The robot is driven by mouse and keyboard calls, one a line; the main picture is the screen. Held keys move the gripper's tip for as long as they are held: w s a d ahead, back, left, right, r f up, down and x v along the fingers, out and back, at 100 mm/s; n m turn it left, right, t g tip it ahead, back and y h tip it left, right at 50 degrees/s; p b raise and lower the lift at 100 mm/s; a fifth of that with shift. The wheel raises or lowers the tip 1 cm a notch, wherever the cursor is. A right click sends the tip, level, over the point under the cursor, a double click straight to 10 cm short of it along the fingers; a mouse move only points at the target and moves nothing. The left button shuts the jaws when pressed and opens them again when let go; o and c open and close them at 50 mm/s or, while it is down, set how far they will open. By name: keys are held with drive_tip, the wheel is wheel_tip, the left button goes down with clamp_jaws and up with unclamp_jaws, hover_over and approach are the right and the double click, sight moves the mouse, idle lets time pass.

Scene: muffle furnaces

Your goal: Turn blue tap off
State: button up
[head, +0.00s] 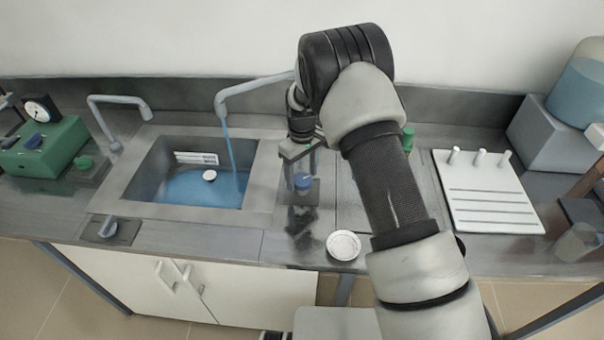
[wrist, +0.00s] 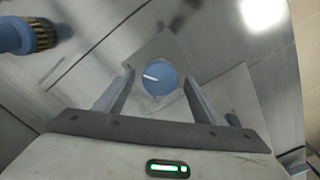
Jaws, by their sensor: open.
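The blue tap (head: 303,182) is a round blue knob on a square grey plate to the right of the sink. In the wrist view the blue knob (wrist: 160,77) has a white pointer mark on its top, aimed to the left. My gripper (head: 300,155) hangs over the knob, pointing down. In the wrist view the open fingers of my gripper (wrist: 158,95) stand on either side of the knob, with gaps visible. Whether the fingers reach down to the knob's height is unclear. A stream of blue water runs from the right spout (head: 240,95) into the sink (head: 140,185).
Another spout (head: 115,100) stands left of the sink, without a visible stream. A grey-blue knob (head: 108,228) sits at the counter's front left. A small round dish (head: 343,245) lies right of the tap. A white rack (head: 488,200) stands farther right. A brush (wrist: 25,35) shows in the wrist view.

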drive_tip(key=c, duration=1.1)
drive_tip(key=shift+o, duration=0.2)
drive_tip(key=shift+f+m+b, duration=0.1)
drive_tip(key=shift+m+b, duration=0.2)
drive_tip(key=shift+b, duration=0.05)
drive_tip(key=shift+m+b, duration=0.9)
drive_tip(key=shift+m, duration=0.3)
drive_tip(key=shift+m+b, duration=0.75)
drive_tip(key=shift+m, duration=1.25)
drive_tip(key=o, duration=1.1)
drive_tip(key=shift+c, duration=0.2)
